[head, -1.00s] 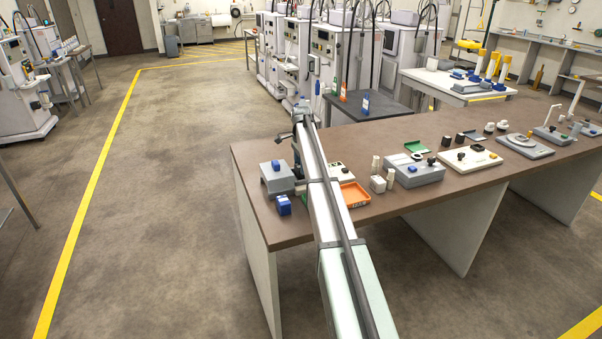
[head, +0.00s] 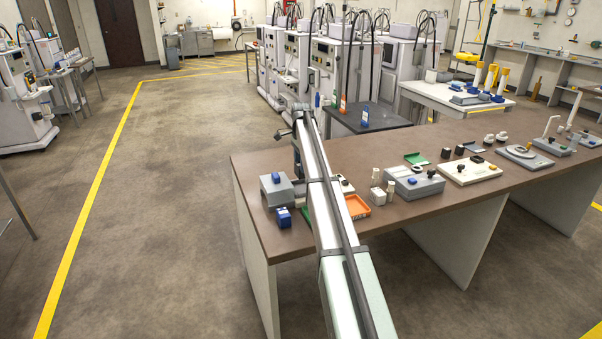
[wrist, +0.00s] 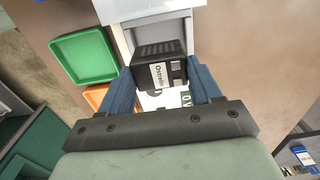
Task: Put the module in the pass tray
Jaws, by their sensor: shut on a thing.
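In the wrist view, my gripper (wrist: 163,88) has its two blue fingers shut on a dark module (wrist: 158,63) with a white printed label. The module is in front of a white housing (wrist: 155,22) with a grey recess; I cannot tell whether they touch. A shallow green tray (wrist: 83,56) lies to the left of the module and looks empty. Part of an orange tray (wrist: 96,97) shows below it, partly covered by the left finger. In the head view, my arm hides the gripper and module. The orange tray (head: 357,206) shows right of my arm there. No label identifies the pass tray.
In the head view, the brown table (head: 330,226) also holds a grey box (head: 276,190) and a blue block (head: 282,217) left of my arm. A grey device (head: 413,185), a flat green piece (head: 416,158) and several other devices stand to the right.

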